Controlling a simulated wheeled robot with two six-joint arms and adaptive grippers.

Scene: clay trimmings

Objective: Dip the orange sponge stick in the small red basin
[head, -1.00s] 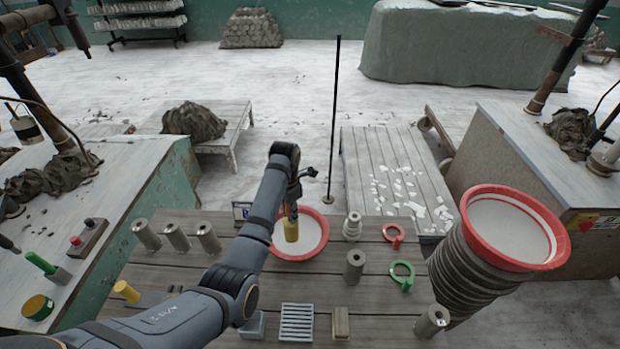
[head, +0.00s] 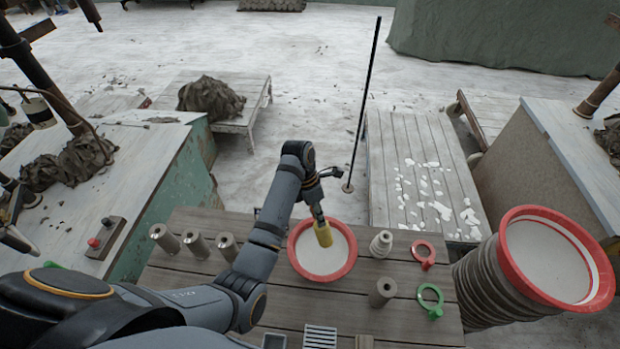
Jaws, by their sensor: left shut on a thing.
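The orange sponge stick shows a yellow-orange head (head: 323,235) at its lower end. My left gripper (head: 317,210) is shut on the stick's upper part, which the fingers mostly hide. The head points down and shows against the opening of the small red basin (head: 298,264), toward its far side. I cannot tell whether the head touches the white contents. The basin stands on the plank table with a red rim and a pale inside. My right gripper is out of view.
On the table (head: 290,310) are several grey cylinders (head: 195,243), a pale stepped piece (head: 381,244), a red ring (head: 424,254) and a green ring (head: 431,299). A larger red-rimmed basin (head: 507,270) tops a ribbed stack at right. A dark pole (head: 365,105) rises behind.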

